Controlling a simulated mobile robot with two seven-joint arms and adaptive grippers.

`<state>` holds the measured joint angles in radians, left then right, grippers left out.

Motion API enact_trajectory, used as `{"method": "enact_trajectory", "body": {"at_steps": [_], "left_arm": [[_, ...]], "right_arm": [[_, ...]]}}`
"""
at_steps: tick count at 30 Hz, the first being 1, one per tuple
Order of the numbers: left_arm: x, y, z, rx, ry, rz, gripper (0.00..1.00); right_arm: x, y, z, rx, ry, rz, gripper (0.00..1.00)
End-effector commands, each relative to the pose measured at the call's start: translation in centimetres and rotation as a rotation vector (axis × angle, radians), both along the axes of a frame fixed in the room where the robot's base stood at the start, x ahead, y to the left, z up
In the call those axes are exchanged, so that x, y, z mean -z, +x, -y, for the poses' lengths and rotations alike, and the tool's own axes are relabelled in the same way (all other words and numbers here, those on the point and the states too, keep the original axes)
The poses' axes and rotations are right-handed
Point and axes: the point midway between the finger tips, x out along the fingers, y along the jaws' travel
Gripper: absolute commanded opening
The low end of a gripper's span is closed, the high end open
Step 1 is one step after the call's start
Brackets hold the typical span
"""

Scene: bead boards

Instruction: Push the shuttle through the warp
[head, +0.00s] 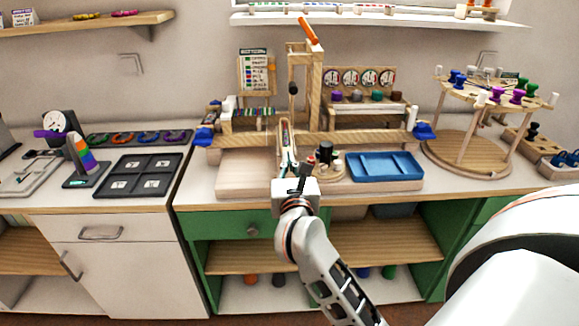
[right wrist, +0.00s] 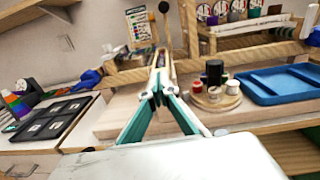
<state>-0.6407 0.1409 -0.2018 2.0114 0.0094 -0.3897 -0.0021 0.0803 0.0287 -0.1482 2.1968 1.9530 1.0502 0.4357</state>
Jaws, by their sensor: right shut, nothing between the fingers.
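A bead loom with wooden frame and crossbeam (head: 350,138) stands on the counter. Its warp, a strip of coloured strands (head: 253,112), shows left of the wooden post. A narrow, light wooden piece that looks like the shuttle (head: 284,130) points away from me near the beam; it also shows in the right wrist view (right wrist: 158,58). My right gripper (head: 288,162) is shut and empty, its teal fingers meeting at the tips (right wrist: 158,92) right at the near end of this piece. I cannot tell whether they touch. My left gripper is not in view.
A round wooden holder with spools (head: 330,172) stands close right of my gripper, beside a blue tray (head: 385,166). A black compartment tray (head: 140,175) lies left. A round tiered spool stand (head: 465,155) is at right. Bare board (head: 243,175) lies left of my gripper.

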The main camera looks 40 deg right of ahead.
Motion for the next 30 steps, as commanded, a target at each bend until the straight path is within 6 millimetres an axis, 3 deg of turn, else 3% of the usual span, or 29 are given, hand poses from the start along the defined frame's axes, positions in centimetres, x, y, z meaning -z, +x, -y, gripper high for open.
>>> {"method": "enact_trajectory", "body": {"at_steps": [13,24,30], "left_arm": [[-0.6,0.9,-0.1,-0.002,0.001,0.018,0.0],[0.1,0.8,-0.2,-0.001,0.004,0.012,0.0],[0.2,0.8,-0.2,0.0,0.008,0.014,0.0]], "right_arm": [[-0.1,0.9,0.5,-0.001,-0.002,0.002,0.0],[0.1,8.9,5.4,0.001,-0.004,0.0,0.0],[0.1,11.6,7.2,0.001,-0.002,0.0,0.0]]}}
